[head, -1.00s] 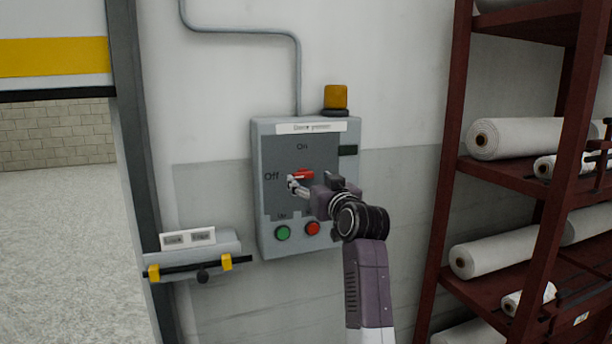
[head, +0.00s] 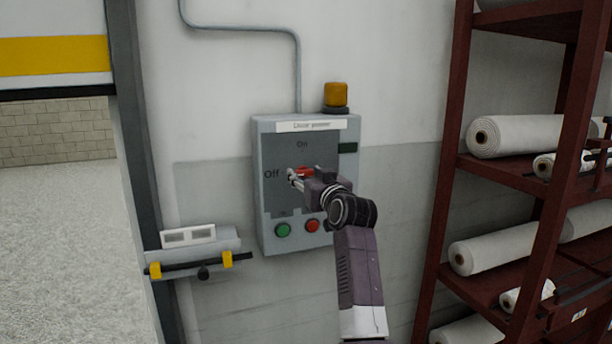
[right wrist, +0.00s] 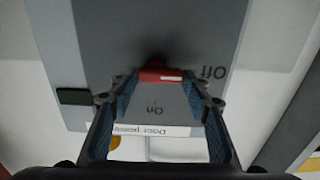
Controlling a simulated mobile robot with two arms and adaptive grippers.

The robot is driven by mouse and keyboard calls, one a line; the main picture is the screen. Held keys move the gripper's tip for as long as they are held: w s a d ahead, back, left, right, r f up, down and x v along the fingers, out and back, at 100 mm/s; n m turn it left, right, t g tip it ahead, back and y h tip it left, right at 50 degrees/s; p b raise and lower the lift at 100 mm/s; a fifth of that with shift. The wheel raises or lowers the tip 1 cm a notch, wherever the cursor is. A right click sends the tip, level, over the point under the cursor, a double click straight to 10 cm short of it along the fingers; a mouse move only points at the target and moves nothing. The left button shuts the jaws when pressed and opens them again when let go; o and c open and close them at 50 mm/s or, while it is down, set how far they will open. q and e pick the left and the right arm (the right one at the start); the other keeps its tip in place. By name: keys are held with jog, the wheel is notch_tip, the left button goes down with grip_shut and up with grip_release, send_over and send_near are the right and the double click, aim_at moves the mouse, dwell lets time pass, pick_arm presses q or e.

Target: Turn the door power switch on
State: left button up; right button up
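The door power switch is a red handle (head: 305,171) on a grey control box (head: 256,200) on the wall. It lies roughly level, with its white-marked end toward the "Off" label (head: 271,175); the "On" label (head: 302,144) is above it. My right gripper (head: 292,178) is at the handle and partly covers it. In the upside-down right wrist view, the red handle (right wrist: 158,75) lies between the spread fingertips of my right gripper (right wrist: 163,84). I cannot tell whether they touch it. My left gripper is out of view.
Green (head: 283,232) and red (head: 312,226) buttons sit below the switch. An amber lamp (head: 335,95) tops the box. A red-brown rack (head: 450,150) with white rolls (head: 515,138) stands right. A barrier bracket (head: 200,262) projects at lower left, beside a doorway.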

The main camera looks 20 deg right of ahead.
jog(key=c, duration=0.4)
jog(key=shift+o, duration=0.2)
jog(key=m+p, duration=0.1)
jog(key=p, duration=0.1)
jog(key=m+p, duration=0.1)
jog(key=m, duration=0.1)
jog(key=shift+r+m+p, duration=0.3)
jog(key=shift+p, duration=0.1)
jog(key=m+p, duration=0.4)
jog(key=shift+d+m, duration=0.15)
jog(key=shift+m, duration=0.15)
jog(key=m+p, duration=0.4)
jog(key=m, duration=0.1)
jog(key=shift+d, duration=0.2)
jog(key=shift+d+f+m+p, duration=0.15)
jog(key=shift+m+p, duration=0.6)
jog(key=shift+m, duration=0.45)
jog(key=shift+a+f+m+p, duration=0.1)
jog(key=shift+m+p, duration=0.65)
jog(key=shift+m, duration=0.45)
